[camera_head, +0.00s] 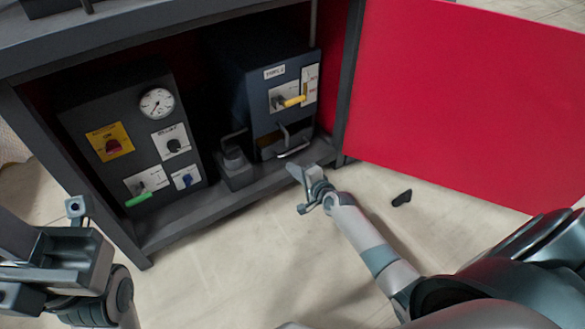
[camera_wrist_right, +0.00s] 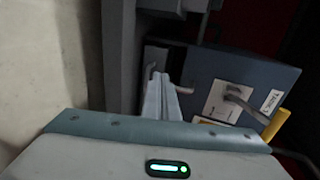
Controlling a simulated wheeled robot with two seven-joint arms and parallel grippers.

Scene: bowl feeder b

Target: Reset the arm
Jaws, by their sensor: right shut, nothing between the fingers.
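My right gripper (camera_head: 298,174) is in front of the cabinet, near the bottom edge of its opening and just below the dark blue feeder box. In the right wrist view its two fingers (camera_wrist_right: 162,98) lie together and hold nothing. They point toward the blue box (camera_wrist_right: 215,85), apparently a little short of it. My left arm (camera_head: 65,265) shows at the lower left, outside the cabinet. Its fingers cannot be made out.
The blue box (camera_head: 258,95) has a yellow-handled lever (camera_head: 294,101). A control box (camera_head: 128,125) with a gauge, knobs and a green-handled lever (camera_head: 138,200) stands left of it. The red door (camera_head: 460,90) is open at right. A small dark object (camera_head: 402,198) lies on the open floor.

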